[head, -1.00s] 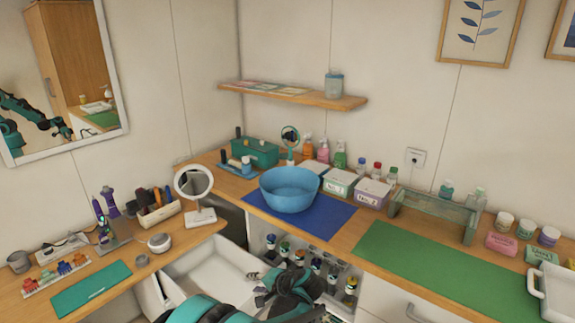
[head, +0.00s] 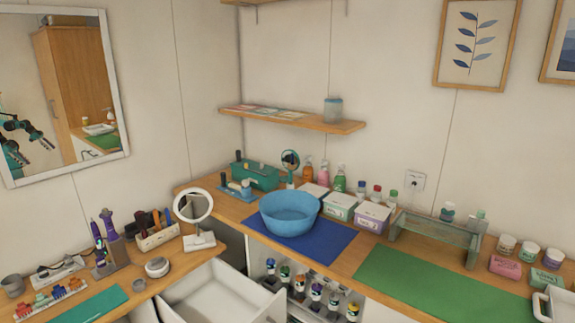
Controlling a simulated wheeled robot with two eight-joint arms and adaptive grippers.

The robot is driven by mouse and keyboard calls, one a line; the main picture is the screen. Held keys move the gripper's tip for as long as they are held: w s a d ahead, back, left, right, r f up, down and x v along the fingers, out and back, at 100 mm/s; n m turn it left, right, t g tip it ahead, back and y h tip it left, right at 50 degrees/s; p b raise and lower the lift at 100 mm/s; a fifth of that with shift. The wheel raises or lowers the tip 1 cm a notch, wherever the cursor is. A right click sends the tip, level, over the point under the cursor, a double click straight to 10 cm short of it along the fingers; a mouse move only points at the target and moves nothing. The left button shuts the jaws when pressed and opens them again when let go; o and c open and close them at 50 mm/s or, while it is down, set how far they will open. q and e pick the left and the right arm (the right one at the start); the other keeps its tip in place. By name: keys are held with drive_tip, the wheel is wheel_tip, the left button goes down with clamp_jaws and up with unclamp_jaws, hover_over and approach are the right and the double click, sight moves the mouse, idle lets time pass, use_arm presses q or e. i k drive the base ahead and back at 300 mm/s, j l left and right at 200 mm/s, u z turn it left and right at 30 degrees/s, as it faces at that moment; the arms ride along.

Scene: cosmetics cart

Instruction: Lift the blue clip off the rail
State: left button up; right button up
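A pale rail (head: 50,302) with a row of small coloured clips lies at the lower left of the counter. Red and orange clips show on it. One clip (head: 41,299) looks bluish or teal, but it is too small to be sure of its colour or how it sits on the rail. Neither of my grippers is directly in view. Parts of my teal and black arms show only as a reflection in the wall mirror, too small to tell the finger state.
A teal mat (head: 90,306) lies right of the rail, and a grey cup (head: 14,286) stands behind it. A hair-tool stand (head: 108,258) and round mirror (head: 193,206) stand farther back. An open white drawer (head: 215,292) juts out below the counter.

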sight(59, 291)
drive_tip(key=u, duration=1.65)
drive_tip(key=i+j+z, duration=0.15)
drive_tip(key=z, duration=0.25)
drive_tip(key=i+j+z, duration=0.15)
drive_tip(key=z, duration=0.25)
drive_tip(key=i+j+z, duration=0.1)
drive_tip(key=j+z, duration=0.25)
drive_tip(key=i+j, duration=0.2)
drive_tip(key=i+j+z, duration=0.1)
drive_tip(key=j, duration=0.3)
drive_tip(key=i+j+z, duration=0.1)
drive_tip(key=i+j, duration=0.4)
drive_tip(key=j, duration=0.2)
drive_tip(key=i+j+z, duration=0.1)
drive_tip(key=j, duration=0.25)
drive_tip(key=i+j, duration=0.25)
drive_tip(key=j+z, duration=0.05)
drive_tip(key=j, duration=0.05)
